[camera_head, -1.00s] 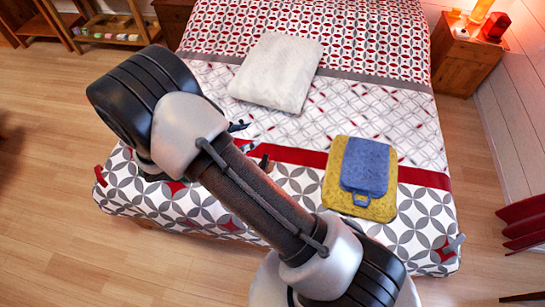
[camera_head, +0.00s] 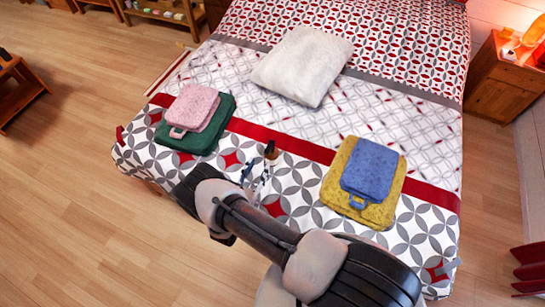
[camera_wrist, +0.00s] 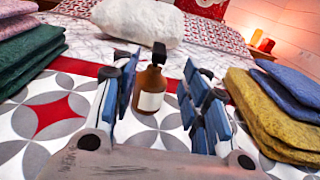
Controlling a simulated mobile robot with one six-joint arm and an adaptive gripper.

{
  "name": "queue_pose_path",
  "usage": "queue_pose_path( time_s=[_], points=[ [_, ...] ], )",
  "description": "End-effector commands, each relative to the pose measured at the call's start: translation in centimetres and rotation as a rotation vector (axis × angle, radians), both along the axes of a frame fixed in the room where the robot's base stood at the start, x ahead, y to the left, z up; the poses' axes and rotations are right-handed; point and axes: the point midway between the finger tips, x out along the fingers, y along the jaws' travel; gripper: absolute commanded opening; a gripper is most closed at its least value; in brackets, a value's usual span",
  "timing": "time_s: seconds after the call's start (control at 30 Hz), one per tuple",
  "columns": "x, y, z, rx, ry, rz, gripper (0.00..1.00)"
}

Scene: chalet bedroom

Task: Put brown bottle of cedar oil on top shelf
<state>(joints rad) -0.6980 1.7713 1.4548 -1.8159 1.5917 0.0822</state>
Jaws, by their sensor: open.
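The brown bottle (camera_wrist: 150,86) with a black cap and a white label stands upright on the bed. In the wrist view it is just beyond my open gripper (camera_wrist: 160,100), centred between the two blue-padded fingers and apart from them as far as I can tell. In the head view the bottle (camera_head: 271,150) is on the red stripe, with my gripper (camera_head: 254,178) just in front of it. No bottle is held. The top shelf cannot be made out for certain; a low wooden rack (camera_head: 165,12) with small items is at the far left, cut by the frame.
Pink and green folded cloths (camera_head: 194,107) lie left of the bottle, blue and yellow ones (camera_head: 368,170) right. A white pillow (camera_head: 303,66) lies behind. A wooden nightstand (camera_head: 503,80) is at right. The wood floor (camera_head: 80,120) at left is mostly clear.

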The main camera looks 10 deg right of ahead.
Motion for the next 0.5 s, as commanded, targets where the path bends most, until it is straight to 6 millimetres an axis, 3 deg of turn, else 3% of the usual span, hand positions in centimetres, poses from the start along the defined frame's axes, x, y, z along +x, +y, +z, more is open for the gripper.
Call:
queue_pose_path(
  time_s=[0.3,0.5],
  points=[
    [5.1,-3.9,-0.1,0.001,-0.002,-0.004,0.42],
    [6.3,-4.7,-0.1,0.001,-0.001,-0.002,0.42]
  ],
)
